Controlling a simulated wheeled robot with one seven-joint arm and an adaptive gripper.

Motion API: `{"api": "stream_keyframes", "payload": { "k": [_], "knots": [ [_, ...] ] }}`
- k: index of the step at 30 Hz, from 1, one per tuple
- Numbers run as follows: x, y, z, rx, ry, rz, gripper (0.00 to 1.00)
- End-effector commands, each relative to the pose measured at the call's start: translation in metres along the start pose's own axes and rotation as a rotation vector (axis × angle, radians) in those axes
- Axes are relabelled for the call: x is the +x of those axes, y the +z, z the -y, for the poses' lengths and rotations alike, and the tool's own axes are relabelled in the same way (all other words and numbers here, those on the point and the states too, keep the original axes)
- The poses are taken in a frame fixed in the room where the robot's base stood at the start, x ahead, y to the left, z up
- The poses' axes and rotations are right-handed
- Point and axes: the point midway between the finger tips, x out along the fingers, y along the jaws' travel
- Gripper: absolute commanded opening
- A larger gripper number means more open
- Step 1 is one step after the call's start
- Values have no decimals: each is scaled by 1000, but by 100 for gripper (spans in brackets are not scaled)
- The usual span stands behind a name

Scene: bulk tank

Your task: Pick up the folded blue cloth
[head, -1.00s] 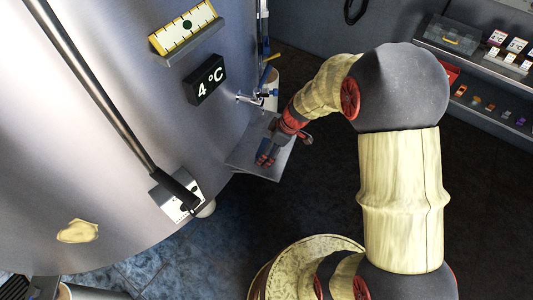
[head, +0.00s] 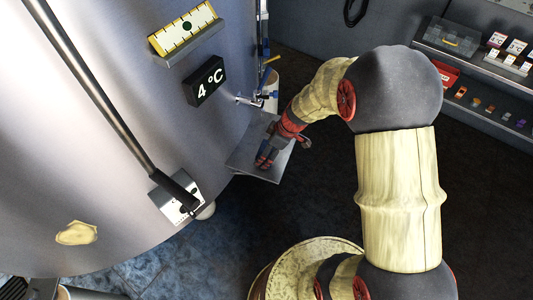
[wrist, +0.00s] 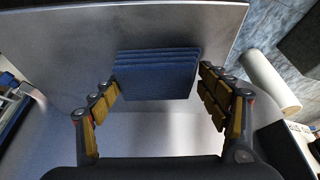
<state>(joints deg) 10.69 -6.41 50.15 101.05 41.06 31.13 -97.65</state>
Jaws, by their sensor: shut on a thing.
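The folded blue cloth (wrist: 156,74) shows in the wrist view as a stack of several flat layers over a grey metal shelf (wrist: 60,50). My gripper (wrist: 158,84) has one yellow-padded finger at the cloth's left edge and one at its right edge, and it is shut on the cloth. In the head view my gripper (head: 266,160) is low over the small shelf on the tank's side, and I cannot make out the cloth there. I cannot tell whether the cloth touches the shelf.
The big steel tank (head: 120,140) stands close on the left, with a 4 °C display (head: 205,81) and a valve (head: 250,100) near the shelf. A white cylinder (wrist: 270,84) is right of the shelf in the wrist view. Racks with small goods (head: 480,75) stand at the right.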

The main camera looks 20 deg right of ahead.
Motion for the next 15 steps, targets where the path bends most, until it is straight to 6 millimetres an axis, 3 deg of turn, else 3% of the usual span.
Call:
{"api": "stream_keyframes", "payload": {
  "k": [15],
  "knots": [
    [-10, -5, 0, 0, 1, -1, 54]
  ]
}}
